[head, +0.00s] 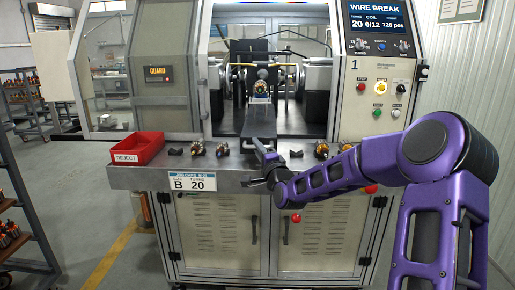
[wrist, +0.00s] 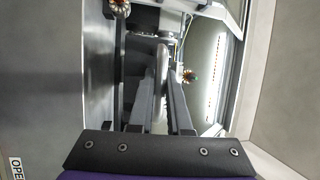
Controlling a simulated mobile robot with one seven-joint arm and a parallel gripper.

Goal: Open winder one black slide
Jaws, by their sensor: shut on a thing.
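Winder one (head: 350,110) stands ahead, marked with a 1 on its right panel. Its black slide (head: 259,122) is a dark flat plate in the middle of the opening, running toward the front shelf. A grey handle (head: 262,147) is at the slide's front end. My gripper (head: 268,160) is at this handle, low over the shelf's front edge. In the wrist view, the two dark fingers (wrist: 164,100) are closed on the rounded grey handle (wrist: 162,62). The exact contact is partly hidden in the head view by the gripper itself.
A copper-wound armature (head: 260,89) sits inside the winder above the slide. A red REJECT bin (head: 138,148) stands at the shelf's left. More armatures (head: 198,147) lie along the shelf (head: 225,163). The guard (head: 160,70) is at the left of the opening. The screen (head: 376,17) reads WIRE BREAK.

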